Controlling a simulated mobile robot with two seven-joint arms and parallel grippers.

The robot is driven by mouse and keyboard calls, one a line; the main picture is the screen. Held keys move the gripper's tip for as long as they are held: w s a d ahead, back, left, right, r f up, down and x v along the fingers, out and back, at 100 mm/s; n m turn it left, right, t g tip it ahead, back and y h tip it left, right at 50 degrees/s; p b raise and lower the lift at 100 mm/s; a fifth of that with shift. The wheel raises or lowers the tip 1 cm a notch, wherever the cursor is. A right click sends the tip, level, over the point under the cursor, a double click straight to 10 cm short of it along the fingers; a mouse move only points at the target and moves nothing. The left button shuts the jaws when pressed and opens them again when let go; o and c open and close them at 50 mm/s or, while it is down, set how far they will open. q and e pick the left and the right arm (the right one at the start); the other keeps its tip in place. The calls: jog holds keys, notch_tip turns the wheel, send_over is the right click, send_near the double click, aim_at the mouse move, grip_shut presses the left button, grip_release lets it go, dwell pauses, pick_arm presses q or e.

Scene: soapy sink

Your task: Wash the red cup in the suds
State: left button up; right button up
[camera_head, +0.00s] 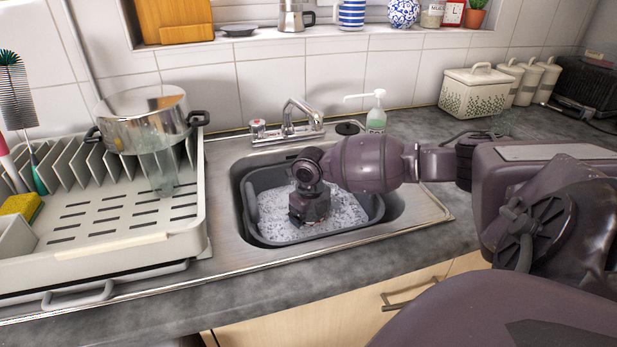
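A dark grey basin (370,212) sits in the steel sink (234,205) and is full of white suds (270,212). My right arm reaches in from the right over the basin. Its wrist points down, and the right gripper (307,218) is at or in the suds near the basin's middle. Its fingertips are hidden by the suds and the wrist, so I cannot see whether it is open or holds anything. No red cup shows; the suds or my arm may hide it. My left gripper is not in view.
A drying rack (110,215) with a steel pot (145,118) and a clear glass (157,172) stands left of the sink. The tap (298,115) and a soap bottle (376,115) stand behind the basin. The counter front (330,265) is clear.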

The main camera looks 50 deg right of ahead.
jog(key=shift+w+a, duration=0.3)
jog(key=shift+a, duration=0.25)
jog(key=shift+w+a, duration=0.3)
jog(key=shift+a, duration=0.25)
jog(key=shift+w+a, duration=0.2)
jog(key=shift+a, duration=0.1)
